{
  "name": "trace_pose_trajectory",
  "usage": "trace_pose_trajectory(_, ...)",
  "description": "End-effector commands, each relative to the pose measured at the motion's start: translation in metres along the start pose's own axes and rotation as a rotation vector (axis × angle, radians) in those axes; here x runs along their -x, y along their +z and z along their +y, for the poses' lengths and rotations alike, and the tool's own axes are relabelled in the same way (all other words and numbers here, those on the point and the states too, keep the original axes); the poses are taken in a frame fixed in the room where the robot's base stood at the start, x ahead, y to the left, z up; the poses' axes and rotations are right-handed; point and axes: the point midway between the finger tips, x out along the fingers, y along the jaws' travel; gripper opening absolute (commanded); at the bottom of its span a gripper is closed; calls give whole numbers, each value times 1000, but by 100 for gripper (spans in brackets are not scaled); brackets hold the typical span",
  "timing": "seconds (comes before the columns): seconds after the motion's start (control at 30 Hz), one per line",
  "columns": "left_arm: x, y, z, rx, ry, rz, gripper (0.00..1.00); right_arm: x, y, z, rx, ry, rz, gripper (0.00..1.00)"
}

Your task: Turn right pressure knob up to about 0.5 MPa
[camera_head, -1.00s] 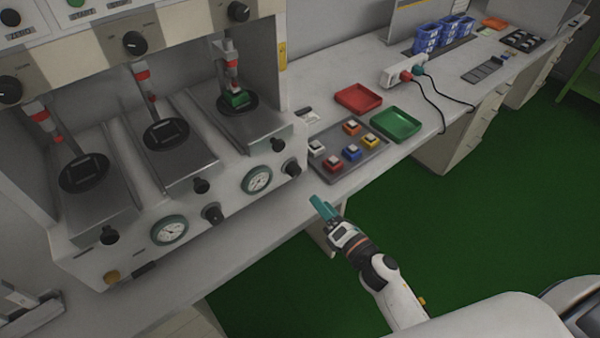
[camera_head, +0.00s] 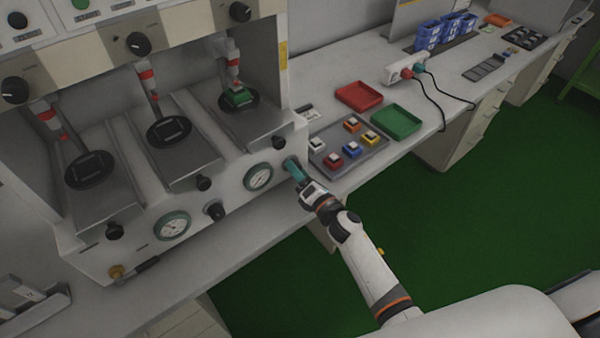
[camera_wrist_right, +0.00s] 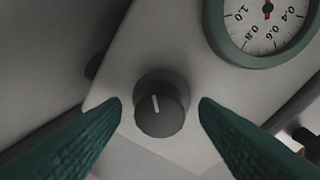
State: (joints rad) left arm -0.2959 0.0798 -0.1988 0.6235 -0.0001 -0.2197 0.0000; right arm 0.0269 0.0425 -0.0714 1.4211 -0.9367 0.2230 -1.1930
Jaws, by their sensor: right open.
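The right pressure knob (camera_wrist_right: 160,108) is a dark round knob with a white line, on the light front panel of the test machine. In the head view it is hidden behind my right gripper (camera_head: 291,164). In the right wrist view my right gripper (camera_wrist_right: 161,105) is open, its two green fingers on either side of the knob with a gap at each side. The right gauge (camera_head: 258,177) has a green rim and sits left of the gripper. It also shows, partly cut off, in the right wrist view (camera_wrist_right: 262,28); I cannot read its needle exactly. My left gripper is out of view.
Another gauge (camera_head: 172,226) and a middle knob (camera_head: 215,210) are further left on the panel. A grey tray (camera_head: 340,167) with several coloured buttons, a red tray (camera_head: 359,96) and a green tray (camera_head: 396,122) lie on the bench to the right.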

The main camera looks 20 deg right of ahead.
Motion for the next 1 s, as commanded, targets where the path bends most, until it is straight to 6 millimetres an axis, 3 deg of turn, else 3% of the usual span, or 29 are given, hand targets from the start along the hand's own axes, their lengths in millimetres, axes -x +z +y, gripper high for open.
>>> trace_pose_trajectory(0.07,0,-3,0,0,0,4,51,0,0,0,0,0,0,55)
trace_pose_trajectory(0.37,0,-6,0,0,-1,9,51,0,0,0,0,0,0,10)
trace_pose_trajectory(0.67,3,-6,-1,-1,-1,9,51,0,-1,-1,-42,4,-2,10)
trace_pose_trajectory(1.0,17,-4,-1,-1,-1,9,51,0,-2,-2,-269,23,-15,10)
